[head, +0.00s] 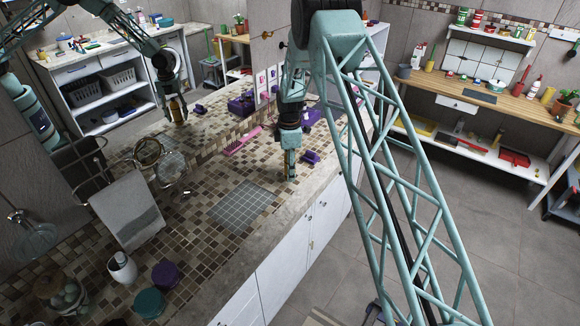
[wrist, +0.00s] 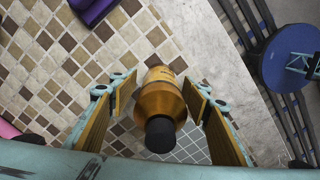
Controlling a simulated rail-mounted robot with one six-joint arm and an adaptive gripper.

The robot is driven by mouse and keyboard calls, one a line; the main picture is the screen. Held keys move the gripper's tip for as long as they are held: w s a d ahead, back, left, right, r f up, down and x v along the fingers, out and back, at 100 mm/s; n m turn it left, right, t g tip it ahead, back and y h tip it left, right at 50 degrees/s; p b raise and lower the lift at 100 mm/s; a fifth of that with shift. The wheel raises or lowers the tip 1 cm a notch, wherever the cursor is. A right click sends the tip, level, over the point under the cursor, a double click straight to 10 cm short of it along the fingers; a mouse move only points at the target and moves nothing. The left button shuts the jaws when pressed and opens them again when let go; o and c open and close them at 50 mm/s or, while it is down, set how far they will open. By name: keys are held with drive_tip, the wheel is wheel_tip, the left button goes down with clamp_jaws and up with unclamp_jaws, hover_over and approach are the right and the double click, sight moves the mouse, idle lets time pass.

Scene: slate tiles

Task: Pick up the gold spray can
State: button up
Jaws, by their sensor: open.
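The gold spray can (wrist: 160,96) with a black cap shows in the middle of the wrist view, above the tiled counter. My gripper (wrist: 160,90) is open, with one finger on each side of the can's body. A gap shows at least on the left; whether the right finger touches cannot be told. In the head view my gripper (head: 290,166) points down at the counter near its front edge, and I cannot clearly tell the can from the yellowish fingers there.
A purple object (head: 311,157) lies just right of my gripper, and a pink brush (head: 243,140) lies to its left. A grey tiled patch (head: 243,203) is bare.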

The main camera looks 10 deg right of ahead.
drive_tip(key=shift+f, duration=0.7)
drive_tip(key=c, duration=1)
